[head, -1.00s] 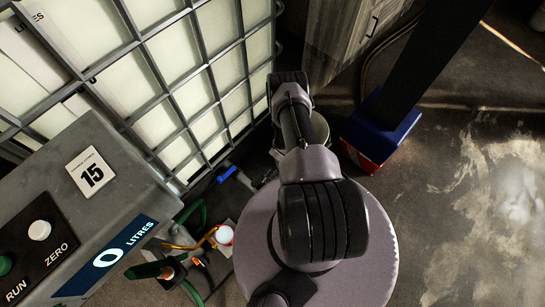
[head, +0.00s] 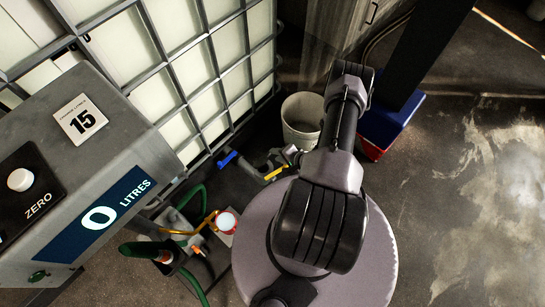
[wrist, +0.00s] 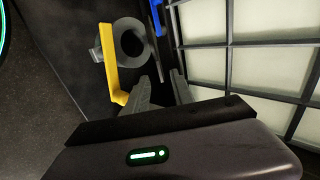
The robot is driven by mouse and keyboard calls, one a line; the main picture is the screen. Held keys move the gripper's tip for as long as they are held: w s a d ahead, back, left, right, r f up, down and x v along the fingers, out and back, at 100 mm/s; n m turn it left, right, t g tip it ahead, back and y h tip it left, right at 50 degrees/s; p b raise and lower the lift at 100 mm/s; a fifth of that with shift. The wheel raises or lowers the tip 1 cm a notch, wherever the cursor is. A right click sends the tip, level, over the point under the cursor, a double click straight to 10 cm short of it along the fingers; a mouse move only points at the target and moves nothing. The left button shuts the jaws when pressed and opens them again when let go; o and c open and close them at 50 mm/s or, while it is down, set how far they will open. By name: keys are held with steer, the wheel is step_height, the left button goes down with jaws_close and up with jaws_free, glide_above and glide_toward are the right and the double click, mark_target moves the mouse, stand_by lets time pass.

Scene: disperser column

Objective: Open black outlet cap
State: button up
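A dark grey round ring with a black centre (wrist: 145,43) shows upper left in the wrist view. It looks like the outlet cap or outlet mouth, but I cannot tell which. A yellow bar (wrist: 109,62) crosses its left side and also shows in the head view (head: 275,172). A blue handle (wrist: 157,16) is just right of the ring, and in the head view (head: 228,158) it lies by the cage foot. My gripper (wrist: 160,75) has its two grey fingers apart, with nothing between them. They point toward the ring's lower right and appear clear of it.
The caged white tank (head: 185,70) stands close beside the outlet. A pale bucket (head: 301,112) stands behind my arm, near a blue and red post base (head: 390,125). Green hoses (head: 190,200) and a white-topped red item (head: 226,221) lie left. Open floor is at right.

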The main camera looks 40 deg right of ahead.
mark_target(263, 158)
steer(key=b+x, duration=0.1)
steer(key=x, duration=0.3)
jaws_close()
stand_by(1.4)
